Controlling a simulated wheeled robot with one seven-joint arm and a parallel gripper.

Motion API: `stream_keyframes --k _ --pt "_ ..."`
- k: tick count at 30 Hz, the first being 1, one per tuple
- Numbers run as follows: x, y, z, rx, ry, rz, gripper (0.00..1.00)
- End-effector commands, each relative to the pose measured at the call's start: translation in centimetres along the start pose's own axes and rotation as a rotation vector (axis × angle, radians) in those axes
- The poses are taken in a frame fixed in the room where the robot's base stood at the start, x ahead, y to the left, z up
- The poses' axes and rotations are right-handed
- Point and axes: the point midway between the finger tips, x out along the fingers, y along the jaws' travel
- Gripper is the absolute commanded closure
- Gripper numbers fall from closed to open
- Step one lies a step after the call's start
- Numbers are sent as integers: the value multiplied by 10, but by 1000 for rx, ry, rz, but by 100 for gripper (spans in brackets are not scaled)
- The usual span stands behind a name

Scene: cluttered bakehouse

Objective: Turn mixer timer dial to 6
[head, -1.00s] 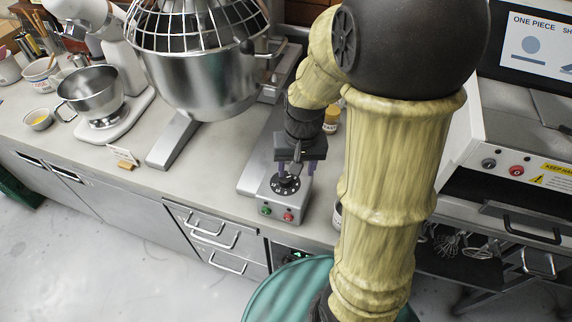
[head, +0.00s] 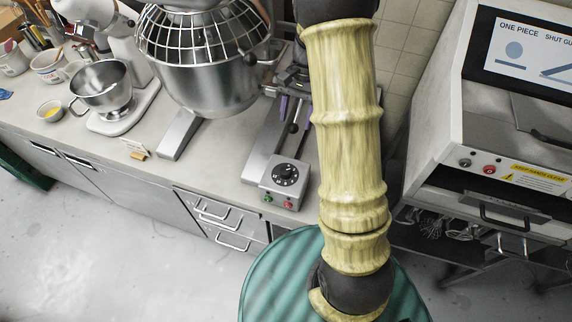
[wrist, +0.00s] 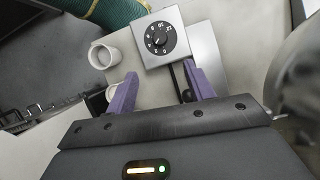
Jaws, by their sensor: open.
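The mixer timer dial (head: 285,174) is a round black knob with white marks on a grey control box (head: 272,190) at the front of the mixer base. A green and a red button sit below it on the box front. In the wrist view the dial (wrist: 160,38) is in full sight beyond my fingers, and its setting is too small to read surely. My gripper (head: 297,108) is open, with two purple fingers apart, behind the dial and clear of it. In the wrist view my gripper (wrist: 160,86) has nothing between its fingertips.
The large mixer's steel bowl (head: 215,85) with its wire guard stands left of the box. A smaller mixer bowl (head: 102,88) is farther left. A white cup (wrist: 104,54) stands beside the box. A sealing machine (head: 500,165) is at right. The counter's front left is largely clear.

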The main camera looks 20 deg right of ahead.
Motion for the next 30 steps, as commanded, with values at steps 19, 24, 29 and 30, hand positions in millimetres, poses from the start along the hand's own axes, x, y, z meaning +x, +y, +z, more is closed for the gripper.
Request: stream_keyframes --k 19,24,29,30 --pt "102 1 2 0 -5 4 47" --pt "131 1 2 1 -5 3 47" --pt "154 1 2 0 -3 3 47" --pt "158 1 2 -1 -3 3 47"
